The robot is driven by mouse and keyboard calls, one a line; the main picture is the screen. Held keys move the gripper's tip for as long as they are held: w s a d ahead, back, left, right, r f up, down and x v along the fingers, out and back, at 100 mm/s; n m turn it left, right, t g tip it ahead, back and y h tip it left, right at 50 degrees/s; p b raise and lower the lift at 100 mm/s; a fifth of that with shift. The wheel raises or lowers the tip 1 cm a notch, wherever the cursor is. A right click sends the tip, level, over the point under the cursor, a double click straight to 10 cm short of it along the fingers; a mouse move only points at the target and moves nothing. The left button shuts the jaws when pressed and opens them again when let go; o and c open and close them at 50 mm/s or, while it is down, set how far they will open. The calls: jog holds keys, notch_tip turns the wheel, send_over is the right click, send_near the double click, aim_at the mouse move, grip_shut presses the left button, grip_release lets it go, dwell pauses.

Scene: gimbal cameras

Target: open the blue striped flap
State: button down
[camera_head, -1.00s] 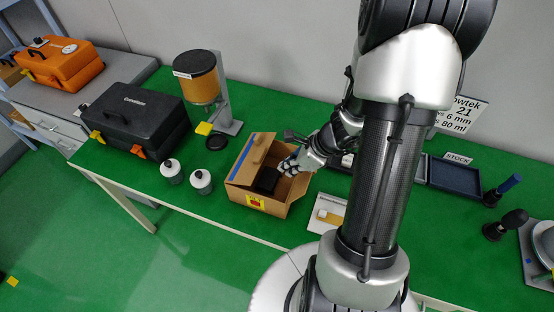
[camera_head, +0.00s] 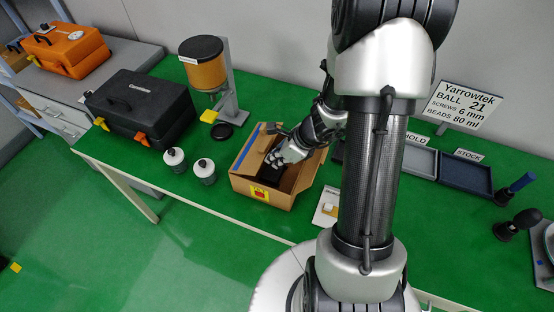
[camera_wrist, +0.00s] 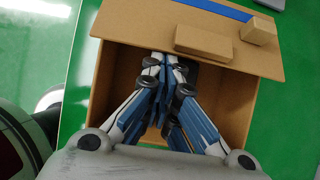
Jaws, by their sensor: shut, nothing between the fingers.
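A cardboard box (camera_head: 262,193) stands on the green bench, its opening facing up. Its flap with a blue stripe (camera_head: 246,149) is on the left side and leans over part of the opening. In the wrist view the flap (camera_wrist: 140,25) lies across the top, with the stripe near its far edge and two cardboard blocks on it. My gripper (camera_head: 277,161) is shut and empty, reaching into the box opening. In the wrist view my fingertips (camera_wrist: 164,59) are at the flap's near edge; I cannot tell whether they touch it. A dark object partly shows inside the box.

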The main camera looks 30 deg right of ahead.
jog(key=shift+r+p, duration=0.1)
jog(key=shift+p, duration=0.25)
jog(key=shift+w+a+r+g+p, duration=0.1)
jog(key=shift+r+g+p, duration=0.2)
jog(key=shift+p, duration=0.55)
